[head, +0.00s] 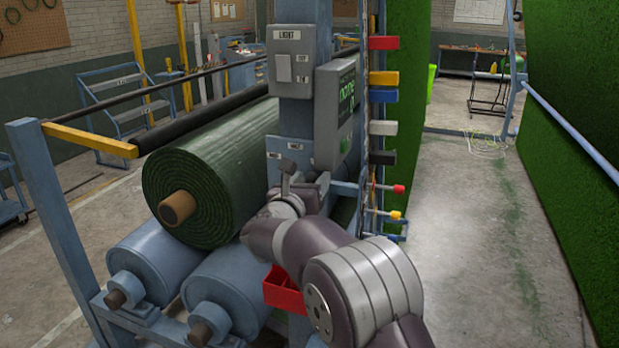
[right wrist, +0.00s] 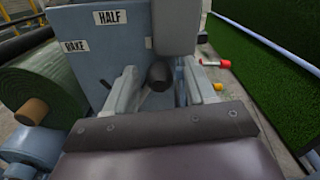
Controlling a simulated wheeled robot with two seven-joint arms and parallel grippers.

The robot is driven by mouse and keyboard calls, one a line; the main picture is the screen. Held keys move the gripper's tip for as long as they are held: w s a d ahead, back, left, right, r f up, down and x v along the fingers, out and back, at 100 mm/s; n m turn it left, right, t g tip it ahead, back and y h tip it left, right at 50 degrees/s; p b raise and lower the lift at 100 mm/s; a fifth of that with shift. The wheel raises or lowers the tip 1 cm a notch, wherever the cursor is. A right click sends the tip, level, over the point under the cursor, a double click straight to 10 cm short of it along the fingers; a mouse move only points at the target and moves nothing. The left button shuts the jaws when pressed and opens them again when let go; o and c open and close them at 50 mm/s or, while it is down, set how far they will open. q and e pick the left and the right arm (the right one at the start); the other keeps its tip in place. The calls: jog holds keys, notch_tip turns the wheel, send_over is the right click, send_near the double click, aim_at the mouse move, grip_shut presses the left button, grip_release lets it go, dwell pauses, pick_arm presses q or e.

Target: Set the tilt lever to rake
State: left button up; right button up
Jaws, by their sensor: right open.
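The tilt lever shows in the right wrist view as a dark round knob (right wrist: 161,75), seen nearly end-on. It lies between the two fingers of my right gripper (right wrist: 158,88), which is open, with gaps visible beside the knob. The lever's shaft is hidden. In the head view my right gripper (head: 305,186) is at the blue post, just below the label plate, and I cannot make out the lever there. A "RAKE" label (right wrist: 75,46) is left of and lower than a "HALF" label (right wrist: 109,16). My left gripper is not in view.
A grey display box (head: 336,115) and a "LIGHT" switch box (head: 291,62) are on the post above. A green turf roll (head: 212,180) lies on blue rollers to the left. Coloured tabs (head: 384,79) line the right side. A red bin (head: 283,290) hangs below.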

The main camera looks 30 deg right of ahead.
jog(key=shift+w, duration=0.15)
jog(key=shift+f, duration=0.1)
jog(key=shift+c, duration=1)
grip_shut()
